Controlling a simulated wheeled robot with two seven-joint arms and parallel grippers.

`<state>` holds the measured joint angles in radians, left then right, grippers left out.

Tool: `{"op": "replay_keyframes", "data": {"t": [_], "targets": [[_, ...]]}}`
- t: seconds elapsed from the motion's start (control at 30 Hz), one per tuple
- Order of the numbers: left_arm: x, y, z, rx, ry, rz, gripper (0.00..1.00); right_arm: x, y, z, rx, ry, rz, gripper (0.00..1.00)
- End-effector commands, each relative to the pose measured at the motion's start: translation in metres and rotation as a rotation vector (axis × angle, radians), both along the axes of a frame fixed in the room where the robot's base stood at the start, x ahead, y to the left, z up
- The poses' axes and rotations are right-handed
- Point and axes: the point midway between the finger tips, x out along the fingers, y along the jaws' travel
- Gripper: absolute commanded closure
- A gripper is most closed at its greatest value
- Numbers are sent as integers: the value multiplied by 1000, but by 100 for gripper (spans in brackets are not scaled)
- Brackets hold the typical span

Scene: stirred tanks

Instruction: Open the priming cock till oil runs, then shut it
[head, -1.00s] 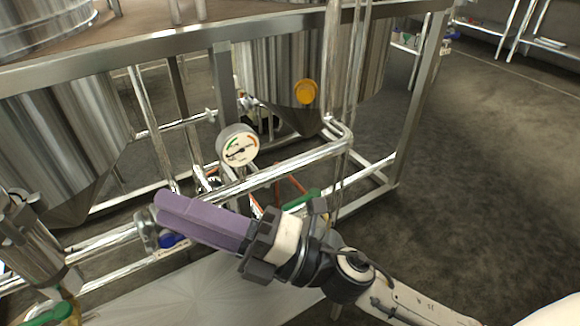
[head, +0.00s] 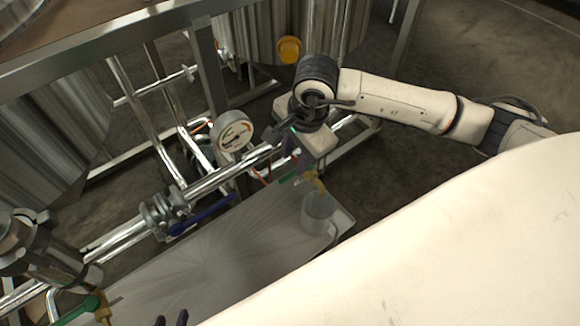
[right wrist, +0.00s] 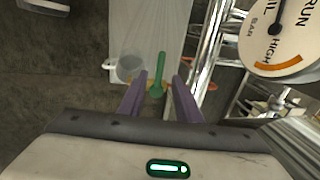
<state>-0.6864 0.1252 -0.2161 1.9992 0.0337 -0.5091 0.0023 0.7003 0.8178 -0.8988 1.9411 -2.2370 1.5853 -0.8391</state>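The priming cock, a green lever (head: 288,176) on a brass body (head: 316,182), sits on the pipework above a clear cup (head: 318,214). In the right wrist view its green lever (right wrist: 158,72) shows between the fingertips, with the cup (right wrist: 130,68) to its left. My right gripper (right wrist: 157,92) is open, a purple finger on each side of the lever's near end; I cannot tell if either touches. In the head view the right gripper (head: 298,150) partly hides the cock. No running oil is visible.
A pressure gauge (head: 232,132) stands close left of my right gripper. A blue-handled valve (head: 203,216) is on the pipe, and another green-handled cock (head: 78,311) is at lower left. A pale tray (head: 210,268) lies below. Steel tanks and frame rails stand behind.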

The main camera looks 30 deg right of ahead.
Motion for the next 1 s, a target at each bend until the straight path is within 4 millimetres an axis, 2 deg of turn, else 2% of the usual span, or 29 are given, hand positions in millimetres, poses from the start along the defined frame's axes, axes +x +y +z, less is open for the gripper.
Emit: {"op": "replay_keyframes", "data": {"t": [0.1,0.3,0.5,0.73,0.93,1.0], "targets": [[0,0,-1,-1,-1,-1,69,3,2,-25,2,4,1,69],[0,0,-2,-1,-2,-1,69,10,3,-53,3,2,0,69],[1,0,-2,-1,-2,-1,69,12,3,-64,4,2,0,69],[1,0,-2,-1,-2,-1,69,12,3,-64,4,1,1,69],[1,0,-2,-1,-2,-1,69,12,3,-64,4,1,0,100],[1,0,-2,-1,-3,0,69,12,3,-63,4,1,0,100]]}}
